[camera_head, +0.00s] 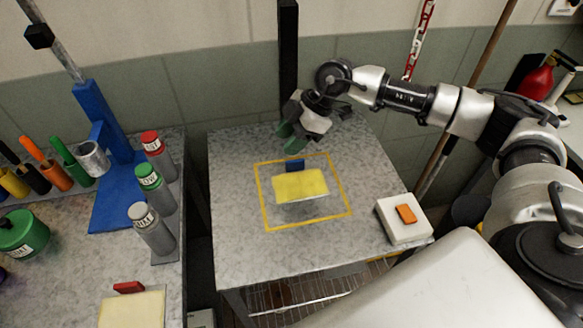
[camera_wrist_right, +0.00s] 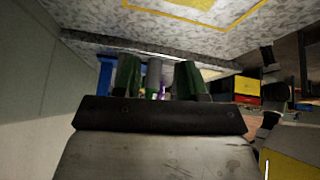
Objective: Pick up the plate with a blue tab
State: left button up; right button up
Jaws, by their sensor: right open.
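The plate with a blue tab is a pale yellow plate (camera_head: 301,186) lying on the grey speckled table in the middle of the head view. Its blue tab (camera_head: 294,165) stands at its far edge. The plate lies inside a yellow outline (camera_head: 348,197) on the table top. My right gripper (camera_head: 290,138) is beyond the plate, above the table's far side, apart from the tab. Its green fingers are spread and empty; they also show in the right wrist view (camera_wrist_right: 159,78). My left gripper is not in view.
A white block with an orange top piece (camera_head: 406,214) sits at the table's right corner. The left bench holds labelled cans (camera_head: 150,180), a blue stand (camera_head: 117,195) and a plate with a red tab (camera_head: 130,308). A black post (camera_head: 288,60) rises behind the table.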

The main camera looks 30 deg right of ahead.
jog(key=m+h, duration=0.1)
jog(key=h, duration=0.1)
send_near(295, 160)
jog(key=shift+m, duration=0.3)
jog(key=x, duration=0.2)
jog(key=p+x, duration=0.1)
jog(key=x, duration=0.1)
jog(key=shift+w+a+f, duration=0.15)
jog(key=shift+w+a, duration=0.1)
jog(key=shift+a, duration=0.15)
jog(key=shift+a+f+p, duration=0.15)
jog(key=shift+f+p, duration=0.2)
jog(key=shift+f, duration=0.25)
jog(key=x, duration=0.1)
jog(key=p+x, duration=0.1)
jog(key=x, duration=0.1)
jog(key=shift+s+f, duration=0.2)
jog(key=shift+f, duration=0.15)
jog(key=shift+w+f, duration=0.1)
jog(key=shift+f, duration=0.25)
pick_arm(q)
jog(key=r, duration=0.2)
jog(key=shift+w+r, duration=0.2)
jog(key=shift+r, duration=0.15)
pick_arm(e)
jog(key=shift+c, duration=0.3)
grip_shut()
